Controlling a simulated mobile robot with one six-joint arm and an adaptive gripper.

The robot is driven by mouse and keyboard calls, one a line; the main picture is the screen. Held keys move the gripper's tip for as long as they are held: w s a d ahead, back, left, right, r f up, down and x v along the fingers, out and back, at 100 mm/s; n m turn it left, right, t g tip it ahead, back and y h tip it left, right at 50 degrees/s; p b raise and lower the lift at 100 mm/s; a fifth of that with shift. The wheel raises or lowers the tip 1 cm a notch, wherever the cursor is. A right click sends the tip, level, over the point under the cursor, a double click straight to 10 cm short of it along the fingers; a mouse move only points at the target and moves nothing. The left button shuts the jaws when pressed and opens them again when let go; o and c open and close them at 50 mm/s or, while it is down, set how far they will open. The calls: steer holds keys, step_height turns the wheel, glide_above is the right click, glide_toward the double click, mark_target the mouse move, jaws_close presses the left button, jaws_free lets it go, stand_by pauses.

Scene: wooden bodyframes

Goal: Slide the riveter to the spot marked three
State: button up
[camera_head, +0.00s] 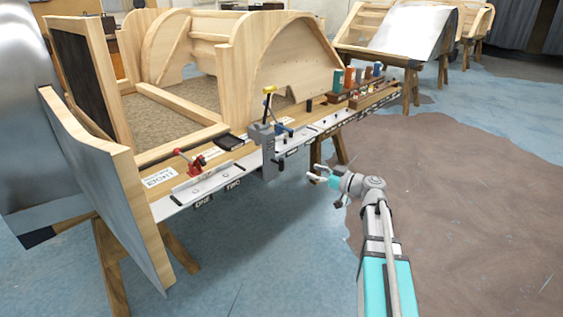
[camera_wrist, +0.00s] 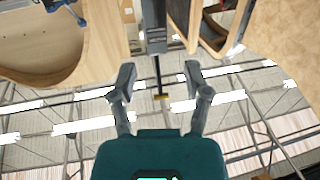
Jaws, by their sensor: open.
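The riveter (camera_head: 265,146), which I take to be the grey upright tool with a yellow-tipped lever, stands on the pale rail (camera_head: 215,180) along the bench's front edge. It is just right of the label TWO (camera_head: 232,186); the label ONE (camera_head: 203,203) is further left. Labels right of the riveter are too small to read, so I cannot tell which marks three. My gripper (camera_head: 315,174) is open and empty, in front of the rail and right of the riveter, apart from it. In the wrist view, the riveter (camera_wrist: 155,28) is at the top, its lever tip between my open fingers (camera_wrist: 160,80).
A red clamp (camera_head: 190,163) sits on the bench at the left. A blue-handled tool (camera_head: 284,130) is just behind the riveter. Coloured containers (camera_head: 350,78) stand at the bench's far right. A wooden body frame (camera_head: 240,55) rises behind. The floor before the bench is clear.

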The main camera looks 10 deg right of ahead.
mark_target(281, 159)
steer(key=x, duration=1.3)
jaws_close()
